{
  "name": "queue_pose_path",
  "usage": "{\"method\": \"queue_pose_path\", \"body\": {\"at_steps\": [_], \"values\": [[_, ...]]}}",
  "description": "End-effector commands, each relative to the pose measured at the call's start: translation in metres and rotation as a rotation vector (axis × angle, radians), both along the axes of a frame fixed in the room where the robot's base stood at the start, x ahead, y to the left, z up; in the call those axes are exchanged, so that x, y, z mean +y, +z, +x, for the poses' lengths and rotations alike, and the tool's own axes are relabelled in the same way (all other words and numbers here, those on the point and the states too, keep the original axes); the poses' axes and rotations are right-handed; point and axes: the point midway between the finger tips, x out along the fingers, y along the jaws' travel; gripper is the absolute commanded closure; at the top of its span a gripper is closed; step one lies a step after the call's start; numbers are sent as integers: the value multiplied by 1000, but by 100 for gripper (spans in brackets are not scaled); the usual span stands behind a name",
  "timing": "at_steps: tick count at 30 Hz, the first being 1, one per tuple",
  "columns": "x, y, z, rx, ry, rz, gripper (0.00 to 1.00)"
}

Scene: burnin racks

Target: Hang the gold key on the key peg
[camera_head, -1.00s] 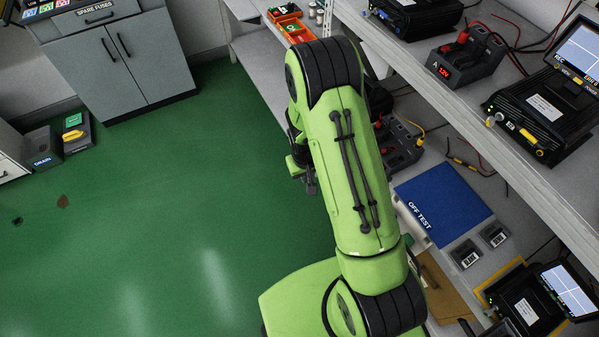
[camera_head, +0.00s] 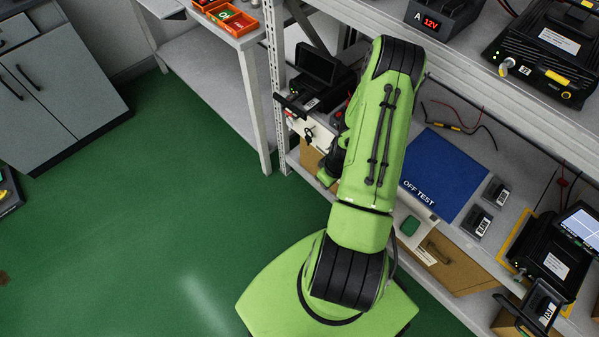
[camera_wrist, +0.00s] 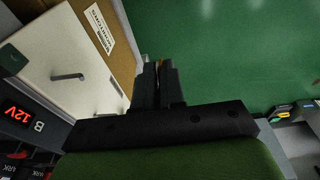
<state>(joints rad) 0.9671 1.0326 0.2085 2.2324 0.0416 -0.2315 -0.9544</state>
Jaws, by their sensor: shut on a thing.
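In the wrist view, my gripper (camera_wrist: 158,88) is shut, its two dark fingers close together. A thin gold-brown sliver, seemingly the gold key (camera_wrist: 160,66), shows between the fingertips; most of it is hidden. In the head view my arm hides the fingers. A small dark key-like shape (camera_head: 308,134) shows against a pale panel at the rack's left end, beside my wrist.
The rack's lower shelf carries a blue OFF TEST mat (camera_head: 443,172) and black devices. In the wrist view, a pale panel with a handle (camera_wrist: 68,77) and a 12V display (camera_wrist: 15,115) lie left. A rack post (camera_head: 276,70) stands near my arm. Green floor (camera_head: 150,220) is clear at left.

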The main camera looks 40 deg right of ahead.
Motion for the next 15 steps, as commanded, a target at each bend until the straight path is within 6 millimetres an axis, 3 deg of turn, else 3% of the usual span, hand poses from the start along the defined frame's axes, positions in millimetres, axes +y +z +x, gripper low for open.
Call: {"method": "queue_pose_path", "body": {"at_steps": [1, 3, 15], "values": [[-8, -18, -11, -3, -8, 7, 100], [-15, -25, -20, -6, -5, 9, 100], [-35, -27, -26, -8, 1, 10, 100]]}}
